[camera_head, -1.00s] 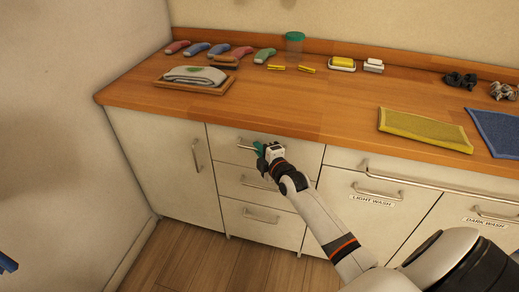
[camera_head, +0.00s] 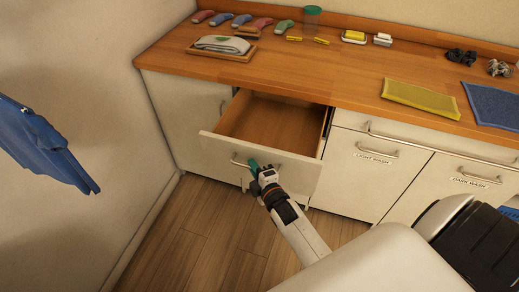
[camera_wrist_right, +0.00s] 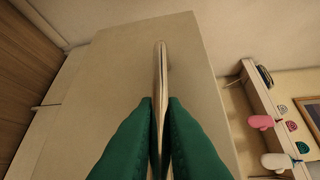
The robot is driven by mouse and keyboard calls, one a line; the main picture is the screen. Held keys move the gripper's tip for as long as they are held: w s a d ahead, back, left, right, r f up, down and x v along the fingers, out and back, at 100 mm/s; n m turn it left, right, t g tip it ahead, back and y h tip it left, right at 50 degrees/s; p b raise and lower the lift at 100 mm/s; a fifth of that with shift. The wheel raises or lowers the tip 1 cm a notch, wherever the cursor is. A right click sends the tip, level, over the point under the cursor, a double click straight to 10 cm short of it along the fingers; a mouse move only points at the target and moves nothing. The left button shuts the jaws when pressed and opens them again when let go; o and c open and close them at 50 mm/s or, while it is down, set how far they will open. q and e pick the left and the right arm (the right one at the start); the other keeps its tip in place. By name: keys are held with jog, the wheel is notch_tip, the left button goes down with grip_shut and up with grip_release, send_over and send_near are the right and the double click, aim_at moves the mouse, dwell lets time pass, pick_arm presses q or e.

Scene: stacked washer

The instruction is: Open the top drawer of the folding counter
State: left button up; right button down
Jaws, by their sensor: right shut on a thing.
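The top drawer (camera_head: 222,146) of the folding counter (camera_head: 310,94) stands pulled out, and its wooden inside looks empty. My right gripper (camera_head: 254,168) is at the drawer's front panel, with its green fingers on the metal bar handle (camera_head: 239,162). In the right wrist view the two green fingers (camera_wrist_right: 160,125) are closed on either side of the handle (camera_wrist_right: 160,65), against the pale drawer front (camera_wrist_right: 115,75). The lower drawers are mostly hidden behind the open one. My left gripper is not in view.
A folded towel on a tray (camera_head: 222,46), several socks (camera_head: 242,20), a green-lidded cup (camera_head: 312,16), a yellow mat (camera_head: 421,97) and a blue mat (camera_head: 492,104) lie on the counter. Blue cloth (camera_head: 45,145) hangs at left. The wooden floor (camera_head: 215,235) before the drawer is clear.

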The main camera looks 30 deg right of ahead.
jog(key=shift+s+a, duration=1.1)
jog(key=shift+a, duration=0.15)
jog(key=c, duration=1.5)
grip_release()
jog(key=s+r, duration=0.1)
jog(key=s, duration=1.1)
jog(key=shift+a+r+b, duration=0.3)
jog(key=shift+a, duration=0.1)
jog(key=shift+w+f, duration=0.1)
jog(key=s+a+f+m+g+y, duration=0.1)
jog(key=s+a+f+m+g, duration=0.15)
jog(key=f, duration=0.65)
jog(key=s+a+f+m+g, duration=0.1)
jog(key=s+f+m+g, duration=0.2)
jog(key=f, duration=0.6)
jog(key=s+a+f+m+g+y, duration=0.15)
jog(key=s+f, duration=0.25)
jog(key=f, duration=0.5)
jog(key=s+d+f+m+g, duration=0.2)
jog(key=s+f+m+g, duration=0.1)
jog(key=s+f, duration=0.4)
jog(key=s+d+f+m+g+h, duration=0.1)
jog(key=s+d+f+m+g, duration=0.2)
jog(key=s, duration=1)
notch_tip(320, 180, down, 4)
jog(key=shift+s+d+g, duration=0.2)
jog(key=shift+s+g, duration=0.05)
jog(key=shift+g, duration=0.95)
